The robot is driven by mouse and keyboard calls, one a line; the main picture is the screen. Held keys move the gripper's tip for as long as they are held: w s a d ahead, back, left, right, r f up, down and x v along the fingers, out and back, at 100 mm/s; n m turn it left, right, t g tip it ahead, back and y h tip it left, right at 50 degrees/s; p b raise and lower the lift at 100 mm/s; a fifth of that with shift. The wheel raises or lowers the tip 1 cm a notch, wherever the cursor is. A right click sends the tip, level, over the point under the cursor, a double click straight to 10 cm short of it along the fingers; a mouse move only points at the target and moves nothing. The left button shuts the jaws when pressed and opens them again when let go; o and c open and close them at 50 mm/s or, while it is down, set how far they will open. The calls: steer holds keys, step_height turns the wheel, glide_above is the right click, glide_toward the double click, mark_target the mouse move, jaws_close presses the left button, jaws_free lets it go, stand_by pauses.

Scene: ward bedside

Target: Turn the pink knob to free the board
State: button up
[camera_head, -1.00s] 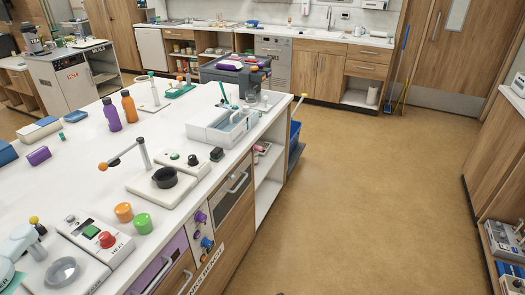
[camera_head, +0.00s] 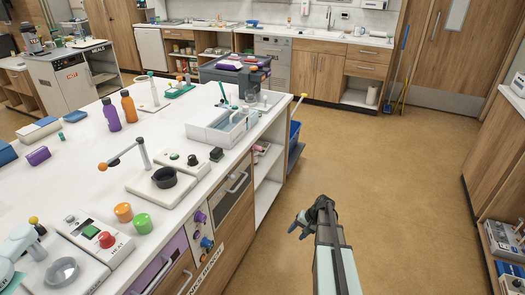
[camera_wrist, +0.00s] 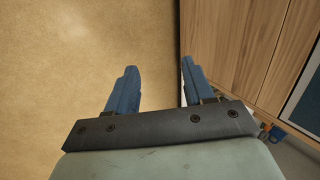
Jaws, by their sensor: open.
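My gripper (camera_head: 299,224) is in the lower middle of the head view, over the open floor to the right of the bench front. It is open and empty; its two blue fingers also show apart in the wrist view (camera_wrist: 157,82). A purplish-pink knob (camera_head: 200,216) sits on the pale panel (camera_head: 197,231) in the bench front, left of my gripper and well apart from it. A blue knob (camera_head: 207,243) sits below it. I cannot make out which piece is the board.
An oven-like door (camera_head: 235,190) with a handle is right of the panel. The floor (camera_head: 390,190) to the right is clear.

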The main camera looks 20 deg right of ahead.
steer(key=w+d+r+t+y, duration=0.1)
steer(key=w+d+r+t, duration=0.15)
steer(key=w, duration=0.25)
steer(key=w+d+r+t+y, duration=0.1)
steer(key=w+d+r, duration=0.1)
steer(key=w+r, duration=0.25)
steer(key=n+t+y, duration=0.6)
steer(key=n+t, duration=0.1)
glide_toward(257, 149)
steer(key=x, duration=0.7)
steer(key=shift+w+f, duration=0.2)
steer(key=shift+w, duration=0.45)
steer(key=shift+d, duration=0.15)
jaws_close()
